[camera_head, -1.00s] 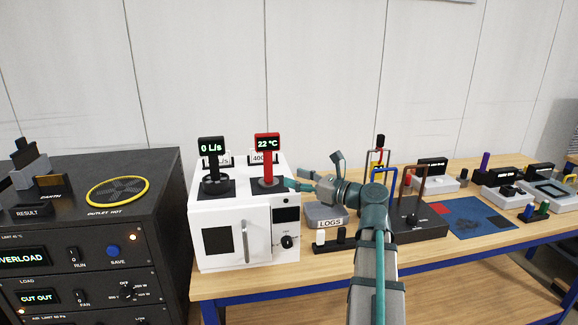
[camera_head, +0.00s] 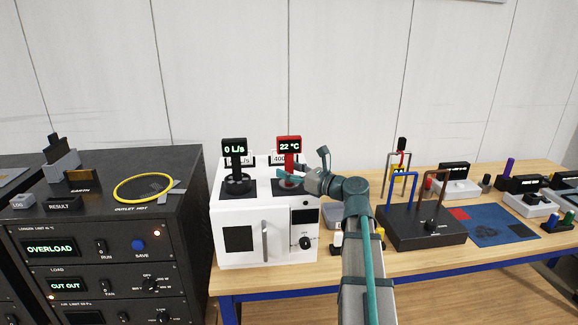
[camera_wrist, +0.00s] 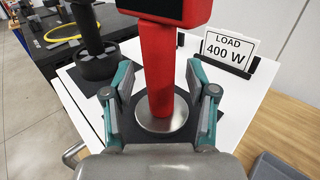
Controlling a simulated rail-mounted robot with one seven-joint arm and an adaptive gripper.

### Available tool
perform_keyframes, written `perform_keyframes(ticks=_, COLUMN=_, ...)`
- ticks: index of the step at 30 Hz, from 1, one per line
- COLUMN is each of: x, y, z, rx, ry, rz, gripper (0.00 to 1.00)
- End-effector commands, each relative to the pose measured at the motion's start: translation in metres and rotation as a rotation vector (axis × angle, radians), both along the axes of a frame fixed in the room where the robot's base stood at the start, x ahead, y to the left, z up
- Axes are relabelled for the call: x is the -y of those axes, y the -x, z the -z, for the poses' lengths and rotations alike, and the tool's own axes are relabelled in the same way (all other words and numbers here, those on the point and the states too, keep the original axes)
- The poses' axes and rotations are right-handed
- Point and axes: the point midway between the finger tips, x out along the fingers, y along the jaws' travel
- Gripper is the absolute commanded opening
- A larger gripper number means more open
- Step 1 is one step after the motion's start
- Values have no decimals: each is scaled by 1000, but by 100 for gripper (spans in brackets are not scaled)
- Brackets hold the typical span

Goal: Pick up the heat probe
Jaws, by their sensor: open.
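The heat probe is a red upright device with a display reading 22 °C (camera_head: 289,146). It stands on a dark pad on top of the white oven-like box (camera_head: 228,215). In the wrist view its red stem (camera_wrist: 158,70) rises from a round metal base. My gripper (camera_wrist: 160,98) is open, with one teal finger on each side of the stem low down near the base. I cannot tell whether either finger touches it. In the head view my gripper (camera_head: 292,181) is at the probe's lower part and partly hides it.
A black flow probe reading 0 L/s (camera_head: 235,150) stands just left. A "LOAD 400 W" sign (camera_wrist: 228,48) stands behind right. The black rack (camera_head: 100,205) with a yellow ring (camera_head: 143,188) is at left. A black stand with hooped bars (camera_head: 425,228) is on the table at right.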

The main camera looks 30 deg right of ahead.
Motion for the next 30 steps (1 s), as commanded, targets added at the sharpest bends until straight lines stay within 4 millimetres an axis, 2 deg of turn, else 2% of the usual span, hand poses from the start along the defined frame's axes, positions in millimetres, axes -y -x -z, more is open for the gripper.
perform_keyframes(ticks=7, x=-1, y=-3, z=1, rx=0, ry=1, rz=2, gripper=57)
perform_keyframes(ticks=18, x=-1, y=-3, z=1, rx=0, ry=0, rz=1, gripper=0)
perform_keyframes(ticks=30, x=-1, y=-3, z=-1, rx=2, ry=-1, rz=1, gripper=0)
